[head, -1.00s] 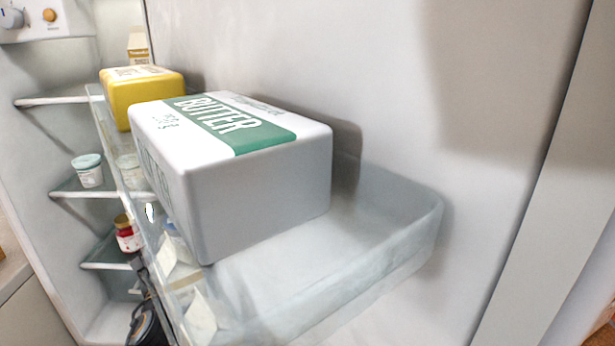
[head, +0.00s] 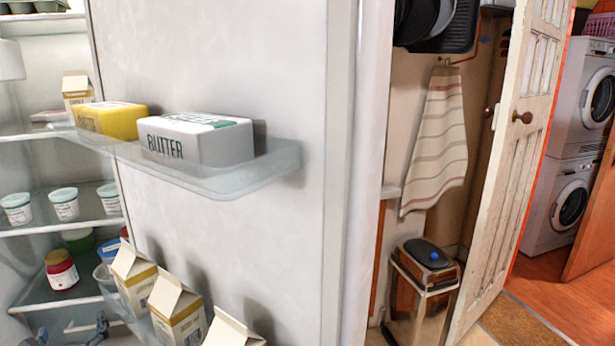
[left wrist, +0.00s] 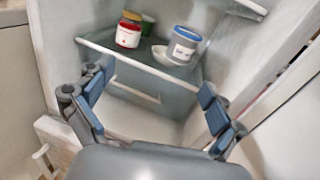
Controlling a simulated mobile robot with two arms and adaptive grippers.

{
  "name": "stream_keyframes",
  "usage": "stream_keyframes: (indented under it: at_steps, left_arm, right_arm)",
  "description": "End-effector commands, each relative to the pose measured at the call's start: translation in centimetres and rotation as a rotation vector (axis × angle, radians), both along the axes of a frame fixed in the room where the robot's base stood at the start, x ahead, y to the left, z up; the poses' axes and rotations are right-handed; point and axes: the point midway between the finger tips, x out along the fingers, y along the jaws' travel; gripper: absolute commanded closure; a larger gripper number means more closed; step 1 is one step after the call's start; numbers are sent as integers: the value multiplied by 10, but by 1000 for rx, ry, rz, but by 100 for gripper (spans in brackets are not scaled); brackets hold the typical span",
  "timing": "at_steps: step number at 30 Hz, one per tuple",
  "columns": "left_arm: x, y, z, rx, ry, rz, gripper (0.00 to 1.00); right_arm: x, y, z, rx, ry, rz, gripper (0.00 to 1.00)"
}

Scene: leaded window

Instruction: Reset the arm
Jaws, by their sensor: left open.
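My left gripper (head: 87,327) shows in part at the lower left of the head view, low in front of the open fridge. In the left wrist view the same gripper (left wrist: 153,100) has its two blue-padded fingers spread wide, with nothing between them. Beyond the fingers is a fridge shelf with a red jar (left wrist: 129,32) and a blue-lidded tub (left wrist: 183,45), both apart from the fingers. Most of the left arm is hidden in the head view. My right gripper is not in view.
The fridge door's upper bin (head: 230,185) holds a white butter pack (head: 200,138) and a yellow pack (head: 112,120). Several cartons (head: 176,310) stand in the lower bin. A bin (head: 425,275), a towel (head: 437,140) and an open wooden door (head: 510,150) are at the right.

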Motion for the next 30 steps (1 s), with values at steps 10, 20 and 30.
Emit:
stream_keyframes:
  at_steps: [10,20,30]
  left_arm:
    - [-20,-25,-35,-338,-46,31,6]
    - [-68,-78,-97,-951,-115,184,6]
    - [-183,-189,-171,-1843,-229,781,6]
  right_arm:
    - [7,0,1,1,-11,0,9]
    - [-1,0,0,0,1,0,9]
    - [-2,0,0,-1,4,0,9]
